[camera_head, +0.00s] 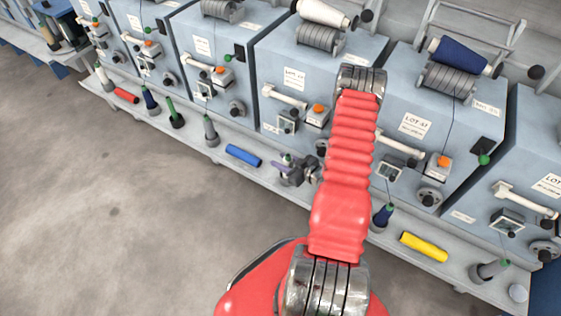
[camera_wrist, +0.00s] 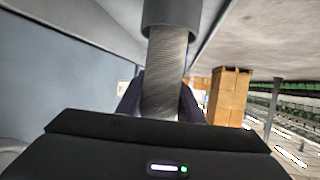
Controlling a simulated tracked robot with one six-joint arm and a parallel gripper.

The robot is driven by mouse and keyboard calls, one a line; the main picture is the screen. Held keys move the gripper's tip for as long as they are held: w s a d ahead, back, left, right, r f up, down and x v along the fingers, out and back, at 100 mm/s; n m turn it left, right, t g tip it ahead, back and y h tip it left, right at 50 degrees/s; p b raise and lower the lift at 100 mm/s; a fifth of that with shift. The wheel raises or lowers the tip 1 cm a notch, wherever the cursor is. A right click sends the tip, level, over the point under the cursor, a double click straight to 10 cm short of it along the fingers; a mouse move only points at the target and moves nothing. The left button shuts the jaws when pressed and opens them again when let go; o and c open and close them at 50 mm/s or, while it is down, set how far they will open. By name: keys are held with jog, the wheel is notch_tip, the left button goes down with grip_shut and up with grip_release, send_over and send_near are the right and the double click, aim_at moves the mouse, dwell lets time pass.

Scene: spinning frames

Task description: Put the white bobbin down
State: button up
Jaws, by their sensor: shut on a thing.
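My gripper (camera_wrist: 160,90) is shut on a bobbin (camera_wrist: 165,65), with one dark purple finger on each side of it. The bobbin has a pale greyish, finely ribbed body and a wider dark grey cylinder at its upper end in the wrist view. Its lower part is hidden behind my gripper's black body. In the head view my gripper (camera_head: 284,167) is in front of the grey-blue machines, above or at the long ledge (camera_head: 262,172). The bobbin is too small there to make out. I cannot tell whether it touches the ledge.
On the ledge stand blue (camera_head: 150,98), green (camera_head: 174,114) and grey (camera_head: 210,130) bobbins. Red (camera_head: 126,95), blue (camera_head: 243,155) and yellow (camera_head: 424,247) tubes lie there too. The machines' handles (camera_head: 284,96) jut out above. The concrete floor (camera_head: 110,220) is clear.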

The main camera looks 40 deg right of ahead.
jog(key=o, duration=1.1)
jog(key=v, duration=1.2)
jog(key=shift+r, duration=0.25)
